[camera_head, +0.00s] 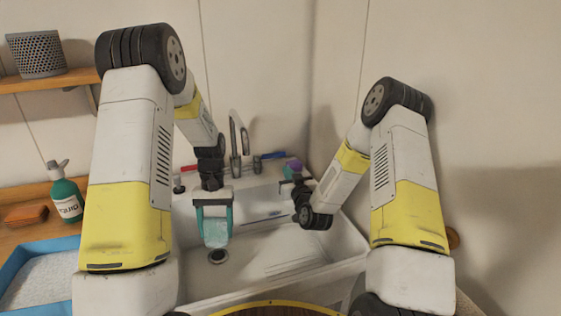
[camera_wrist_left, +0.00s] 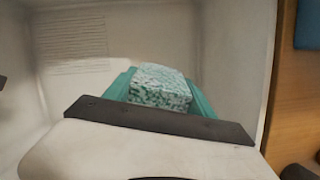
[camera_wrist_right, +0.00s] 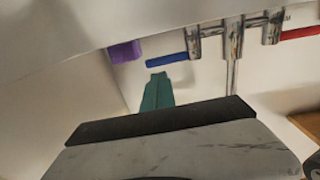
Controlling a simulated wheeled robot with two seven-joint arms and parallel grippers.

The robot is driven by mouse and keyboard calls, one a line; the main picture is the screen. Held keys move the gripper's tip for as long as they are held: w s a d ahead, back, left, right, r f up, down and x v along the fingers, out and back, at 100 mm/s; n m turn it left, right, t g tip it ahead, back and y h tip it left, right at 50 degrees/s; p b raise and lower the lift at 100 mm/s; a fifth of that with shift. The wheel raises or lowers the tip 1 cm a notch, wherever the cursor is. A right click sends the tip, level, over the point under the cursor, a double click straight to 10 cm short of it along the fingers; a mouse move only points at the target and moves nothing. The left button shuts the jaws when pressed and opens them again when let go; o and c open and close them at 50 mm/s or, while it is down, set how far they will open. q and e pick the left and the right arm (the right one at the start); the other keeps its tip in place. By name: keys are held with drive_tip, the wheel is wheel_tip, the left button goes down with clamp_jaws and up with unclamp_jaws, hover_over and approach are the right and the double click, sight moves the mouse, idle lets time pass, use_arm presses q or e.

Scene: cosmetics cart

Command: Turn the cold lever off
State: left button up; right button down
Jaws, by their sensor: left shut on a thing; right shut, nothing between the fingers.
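The cold lever is a blue bar (camera_head: 273,155) on the right of the chrome faucet (camera_head: 236,140), above the sink. It also shows in the right wrist view (camera_wrist_right: 166,61), pointing out sideways from its valve. My right gripper (camera_head: 286,182) is below and in front of the blue lever; in the right wrist view its teal fingers (camera_wrist_right: 157,90) are together, empty, with the tips just below the lever. I cannot tell whether they touch it. My left gripper (camera_head: 214,238) is low over the sink, shut on a green-and-white speckled block (camera_wrist_left: 160,87).
A red lever (camera_wrist_right: 300,33) is on the faucet's other side. A purple block (camera_wrist_right: 125,52) sits by the blue lever's end. The white sink (camera_head: 265,264) lies below. A soap bottle (camera_head: 66,195), orange bar (camera_head: 27,215) and blue tray (camera_head: 18,262) are at the left.

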sight(278, 156)
drive_tip(key=x, duration=0.9)
drive_tip(key=shift+w, duration=0.1)
